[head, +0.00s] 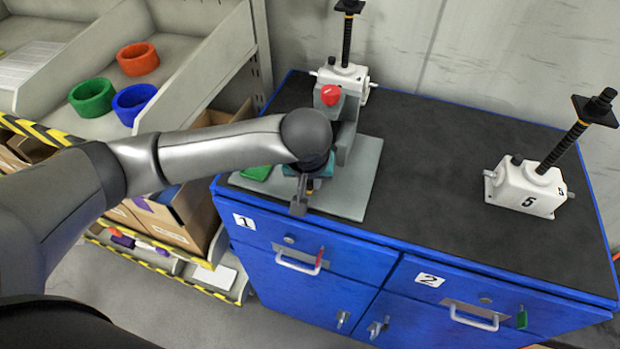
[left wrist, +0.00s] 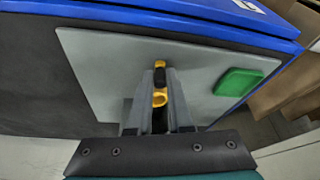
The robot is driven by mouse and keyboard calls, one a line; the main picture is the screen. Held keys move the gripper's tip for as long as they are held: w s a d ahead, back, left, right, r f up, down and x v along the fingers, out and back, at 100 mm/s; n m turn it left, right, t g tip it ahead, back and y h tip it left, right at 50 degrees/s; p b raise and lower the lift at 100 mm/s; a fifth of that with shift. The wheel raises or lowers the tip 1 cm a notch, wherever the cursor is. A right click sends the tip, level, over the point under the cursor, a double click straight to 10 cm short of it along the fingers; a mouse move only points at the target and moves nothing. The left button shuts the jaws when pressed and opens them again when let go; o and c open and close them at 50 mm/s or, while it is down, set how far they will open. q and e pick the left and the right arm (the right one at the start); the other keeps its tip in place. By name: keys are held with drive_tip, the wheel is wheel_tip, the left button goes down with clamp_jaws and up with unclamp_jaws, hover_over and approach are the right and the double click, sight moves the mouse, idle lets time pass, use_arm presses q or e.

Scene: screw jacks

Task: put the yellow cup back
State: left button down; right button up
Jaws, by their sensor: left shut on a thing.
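My left gripper (head: 300,203) points down over the grey plate (head: 366,178) at the left end of the blue cabinet's top. A green pad (left wrist: 239,82) lies on the plate beside the gripper. My right gripper is not in view.
A grey stand (head: 347,145) with a red knob (head: 331,95) rises close behind the gripper. White screw jacks stand behind it (head: 343,78) and at the right (head: 528,187). Red (head: 138,59), green (head: 91,97) and blue (head: 134,101) rings sit on the left shelf. The dark top's middle is clear.

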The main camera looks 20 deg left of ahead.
use_arm(q)
drive_tip(key=shift+f, duration=0.15)
drive_tip(key=c, duration=0.8)
unclamp_jaws()
drive_tip(key=shift+c, duration=0.2)
drive_tip(key=shift+r, duration=0.2)
drive_tip(key=b+v, duration=0.1)
drive_tip(key=v, duration=1.1)
